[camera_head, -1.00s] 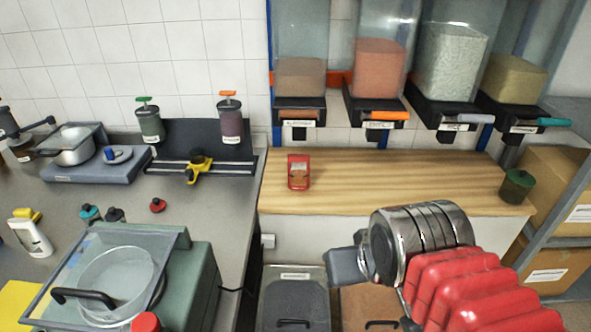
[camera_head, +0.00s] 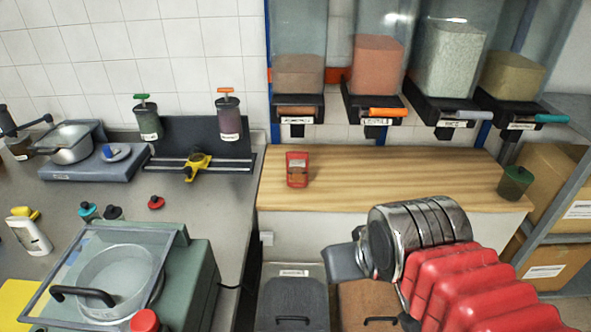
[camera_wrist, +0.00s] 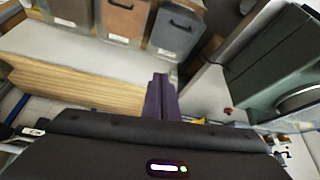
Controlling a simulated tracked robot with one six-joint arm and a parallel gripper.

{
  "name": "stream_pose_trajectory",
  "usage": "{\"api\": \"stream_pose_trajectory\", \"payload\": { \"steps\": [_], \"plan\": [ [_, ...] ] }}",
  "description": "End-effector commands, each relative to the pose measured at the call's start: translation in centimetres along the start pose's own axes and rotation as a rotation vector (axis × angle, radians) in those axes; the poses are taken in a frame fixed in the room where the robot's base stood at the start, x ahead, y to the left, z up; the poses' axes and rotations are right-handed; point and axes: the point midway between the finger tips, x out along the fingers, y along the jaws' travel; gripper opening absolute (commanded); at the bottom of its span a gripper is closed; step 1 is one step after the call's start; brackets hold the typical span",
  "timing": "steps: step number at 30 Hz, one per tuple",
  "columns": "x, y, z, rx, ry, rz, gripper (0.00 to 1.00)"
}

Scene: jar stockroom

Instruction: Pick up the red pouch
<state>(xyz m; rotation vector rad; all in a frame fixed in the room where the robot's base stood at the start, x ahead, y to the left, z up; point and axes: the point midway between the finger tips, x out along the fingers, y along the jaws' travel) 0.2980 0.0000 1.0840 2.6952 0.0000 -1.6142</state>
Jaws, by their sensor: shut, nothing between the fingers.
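The red pouch (camera_head: 297,169) stands upright on the wooden counter (camera_head: 400,180), near its left end, with a paler panel on its front. My gripper (camera_head: 343,263) is in front of the counter, below and to the right of the pouch in the head view, and apart from it. In the wrist view its dark purple fingers (camera_wrist: 160,97) are together with nothing between them. I cannot make out the pouch in the wrist view.
Several clear dispensers hang above the counter; one has an orange handle (camera_head: 388,112). A dark green jar (camera_head: 515,184) stands at the counter's right end. Lidded bins (camera_head: 292,305) sit below. A grey worktop with a green machine (camera_head: 195,285) is at left. The counter's middle is clear.

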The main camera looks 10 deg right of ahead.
Motion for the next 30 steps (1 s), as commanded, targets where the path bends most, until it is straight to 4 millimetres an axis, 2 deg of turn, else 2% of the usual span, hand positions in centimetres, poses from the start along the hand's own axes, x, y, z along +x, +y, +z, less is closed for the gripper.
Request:
{"api": "stream_pose_trajectory", "payload": {
  "steps": [12, 17, 23, 30],
  "plan": [
    [0.0, 0.0, 0.0, 0.000, 0.000, 0.000, 0.00],
    [0.1, 0.0, -0.3, 0.000, 0.004, -0.001, 0.11],
    [1.3, -0.1, -2.7, 0.001, 0.040, -0.003, 0.25],
    [3.8, -0.3, -7.5, 0.003, 0.120, -0.008, 0.42]
  ]
}}
